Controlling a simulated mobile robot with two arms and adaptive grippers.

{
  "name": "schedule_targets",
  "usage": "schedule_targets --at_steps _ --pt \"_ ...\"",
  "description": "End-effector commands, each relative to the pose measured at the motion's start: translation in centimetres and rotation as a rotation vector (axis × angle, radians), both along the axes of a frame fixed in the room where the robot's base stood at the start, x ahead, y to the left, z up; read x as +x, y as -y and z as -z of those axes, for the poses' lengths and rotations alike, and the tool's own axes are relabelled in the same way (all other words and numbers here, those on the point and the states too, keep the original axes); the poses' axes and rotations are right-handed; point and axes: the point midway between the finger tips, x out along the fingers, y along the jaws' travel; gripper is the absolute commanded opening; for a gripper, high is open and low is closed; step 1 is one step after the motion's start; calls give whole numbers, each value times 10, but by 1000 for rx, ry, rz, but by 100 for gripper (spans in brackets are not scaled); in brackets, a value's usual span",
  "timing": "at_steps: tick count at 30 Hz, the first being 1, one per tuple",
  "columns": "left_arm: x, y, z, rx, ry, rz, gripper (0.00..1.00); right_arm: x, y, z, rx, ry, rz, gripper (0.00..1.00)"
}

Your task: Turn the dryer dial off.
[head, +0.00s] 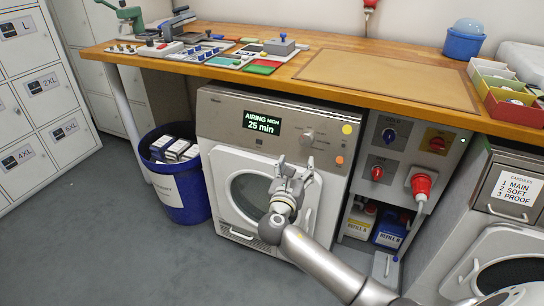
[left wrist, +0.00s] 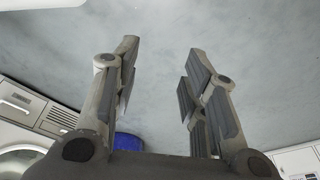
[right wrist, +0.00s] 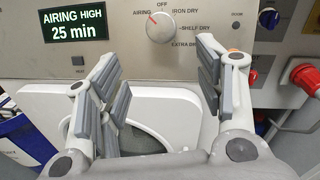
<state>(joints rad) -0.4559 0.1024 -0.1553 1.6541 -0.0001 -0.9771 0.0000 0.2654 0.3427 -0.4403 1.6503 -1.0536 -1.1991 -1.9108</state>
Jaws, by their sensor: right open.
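The dryer (head: 225,115) stands under the wooden bench. Its display (head: 262,123) reads AIRING HIGH, 25 min. The round silver dial (head: 307,135) is on the panel right of the display. In the right wrist view the dial (right wrist: 160,28) has a red mark pointing up and left, towards AIRING, with OFF printed at the top. My right gripper (head: 296,161) is open and empty in front of the dryer, just below the dial, which appears between its fingers and apart from them. My left gripper (left wrist: 162,60) is open and empty, facing the bare floor, outside the head view.
A socket panel (head: 397,140) with a red plug (head: 421,184) is right of the dryer. A blue bin (head: 182,207) stands at its left. The bench (head: 300,45) above holds a brown mat, small trays and tools. A second machine (head: 520,250) is at the lower right.

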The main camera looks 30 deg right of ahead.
Motion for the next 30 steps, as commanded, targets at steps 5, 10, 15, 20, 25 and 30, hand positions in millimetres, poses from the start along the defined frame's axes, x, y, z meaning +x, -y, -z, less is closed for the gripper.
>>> schedule_targets --at_steps 5,10,15,20,25,30 --pt "4 1 -7 -1 7 -1 40 6 8 -11 -41 4 12 62" --pt "11 1 -23 -2 18 -3 40 28 28 -10 -38 3 12 62" --pt "16 2 -45 -4 30 -5 40 52 50 -9 -36 2 11 62" --pt "19 2 -62 -3 38 -6 40 68 65 -9 -35 2 10 62" --pt "20 2 -72 -3 41 -7 40 77 73 -10 -33 2 9 62" --pt "20 2 -75 -3 42 -7 40 78 74 -10 -32 1 8 62"
